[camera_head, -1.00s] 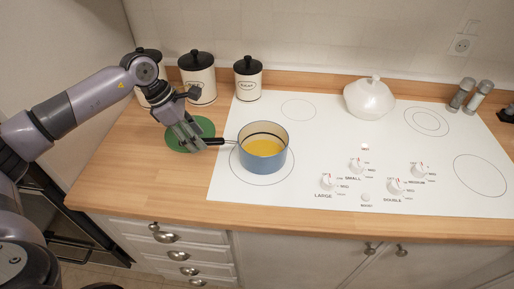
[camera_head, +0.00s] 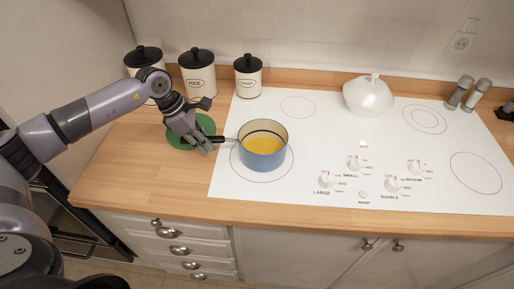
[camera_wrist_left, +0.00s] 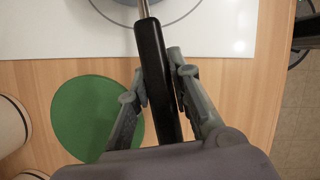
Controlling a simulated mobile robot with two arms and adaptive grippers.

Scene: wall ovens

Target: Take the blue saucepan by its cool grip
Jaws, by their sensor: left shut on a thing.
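The blue saucepan (camera_head: 262,152) stands upright on the large front-left ring of the white cooktop, with yellow liquid inside. Its black grip (camera_head: 218,139) points left, past the cooktop edge. My left gripper (camera_head: 207,146) is shut on this grip. In the left wrist view the black grip (camera_wrist_left: 154,70) runs between the two fingers of the left gripper (camera_wrist_left: 157,75), joined to a metal stem at the top. Only a sliver of the pan (camera_wrist_left: 130,2) shows there. My right gripper is not in view.
A green round mat (camera_head: 178,140) lies on the wooden counter (camera_head: 120,165) under the gripper. Several lidded canisters (camera_head: 197,75) stand behind the arm. A white lidded pot (camera_head: 369,97) sits on the back of the cooktop (camera_head: 330,140). Two shakers (camera_head: 467,94) stand at the right.

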